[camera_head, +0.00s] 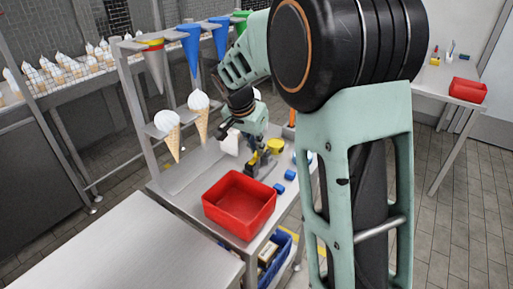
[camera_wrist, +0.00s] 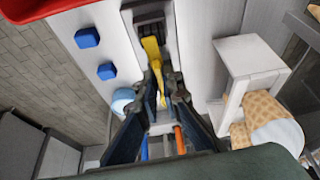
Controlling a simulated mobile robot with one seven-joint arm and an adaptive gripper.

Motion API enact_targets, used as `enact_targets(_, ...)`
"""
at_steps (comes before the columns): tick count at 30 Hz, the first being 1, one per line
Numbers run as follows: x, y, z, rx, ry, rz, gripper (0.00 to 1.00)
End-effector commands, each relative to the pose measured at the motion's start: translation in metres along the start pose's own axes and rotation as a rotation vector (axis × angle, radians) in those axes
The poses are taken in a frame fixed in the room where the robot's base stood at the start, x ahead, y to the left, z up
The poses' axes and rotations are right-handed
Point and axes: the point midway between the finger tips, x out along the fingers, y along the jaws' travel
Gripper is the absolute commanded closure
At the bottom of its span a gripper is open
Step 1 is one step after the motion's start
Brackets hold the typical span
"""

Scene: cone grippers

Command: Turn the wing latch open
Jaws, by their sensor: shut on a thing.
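The wing latch shows in the wrist view as a yellow lever (camera_wrist: 151,48) standing out from a dark slotted block (camera_wrist: 150,18). My gripper (camera_wrist: 160,84) has its two dark fingers closed on the near end of the yellow lever, one finger on each side. In the head view my gripper (camera_head: 259,160) points down at the worktable, low over its top. My own arm covers part of the table there, and the latch is too small to make out clearly in that view.
A red bin (camera_head: 240,205) stands at the table's front, close to my gripper. Blue blocks (camera_head: 290,174) lie to the right. A rack with ice cream cones (camera_head: 168,130) stands to the left. In the wrist view a white holder (camera_wrist: 245,62) with a cone is close on the right.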

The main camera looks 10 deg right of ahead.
Motion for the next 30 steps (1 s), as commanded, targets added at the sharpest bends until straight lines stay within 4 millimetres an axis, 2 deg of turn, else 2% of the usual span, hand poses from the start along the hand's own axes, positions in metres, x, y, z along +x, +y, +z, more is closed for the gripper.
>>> enact_targets(30,0.0001,0.009,-0.0055,-0.818,-0.001,-0.343,1.0)
